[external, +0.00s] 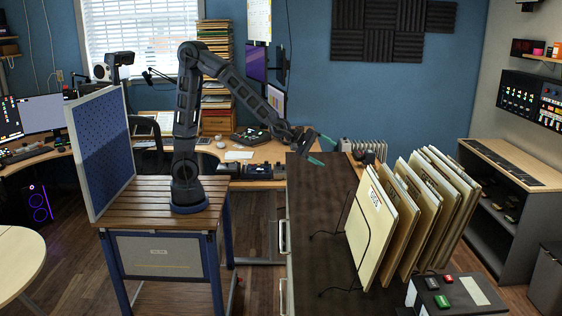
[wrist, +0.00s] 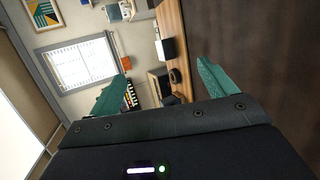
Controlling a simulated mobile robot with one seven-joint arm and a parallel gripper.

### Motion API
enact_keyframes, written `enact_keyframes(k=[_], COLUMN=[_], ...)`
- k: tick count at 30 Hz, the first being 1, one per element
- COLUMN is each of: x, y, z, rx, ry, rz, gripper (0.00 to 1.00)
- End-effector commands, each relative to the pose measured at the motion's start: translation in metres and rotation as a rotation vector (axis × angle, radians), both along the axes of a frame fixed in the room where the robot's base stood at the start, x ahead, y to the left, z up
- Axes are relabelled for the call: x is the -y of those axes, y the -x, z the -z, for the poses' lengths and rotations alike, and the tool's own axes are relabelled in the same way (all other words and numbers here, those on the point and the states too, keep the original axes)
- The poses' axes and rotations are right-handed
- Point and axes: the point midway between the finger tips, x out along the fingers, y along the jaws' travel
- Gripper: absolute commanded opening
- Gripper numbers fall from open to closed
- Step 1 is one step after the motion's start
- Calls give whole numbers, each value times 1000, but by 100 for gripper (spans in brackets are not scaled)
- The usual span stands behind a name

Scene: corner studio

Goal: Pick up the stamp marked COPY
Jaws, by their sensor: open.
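My gripper (external: 321,151) is open and empty, held over the far end of the long dark-topped cabinet (external: 318,200). In the wrist view its teal fingers (wrist: 163,75) stand apart with nothing between them. At the near right corner of the external view, several small blocks that look like stamps sit on a dark-topped box: a green one (external: 442,301), a red one (external: 448,279) and a black one (external: 431,283). Their markings are too small to read, so I cannot tell which is COPY. My gripper is far from them. No stamp is recognisable in the wrist view.
A row of upright tan folders or boards (external: 372,225) stands on the cabinet between my gripper and the small blocks. A thin black wire stand (external: 343,234) is left of them. The cabinet top's left and far parts are clear. A blue pegboard panel (external: 100,150) stands left of my arm.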

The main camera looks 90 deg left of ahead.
Motion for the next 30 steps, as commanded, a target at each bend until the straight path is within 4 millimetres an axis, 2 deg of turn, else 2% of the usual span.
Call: enact_keyframes(k=[3, 10, 18, 24, 30], x=[14, 31, 30, 18, 12], y=[-28, -73, -118, -141, -148], z=[8, 15, 22, 26, 28], rx=[16, 48, 89, 126, 146], ry=[188, 574, 1051, 1342, 1471], rz=[-70, -213, -390, -502, -549], gripper=[84, 84, 84, 84, 84])
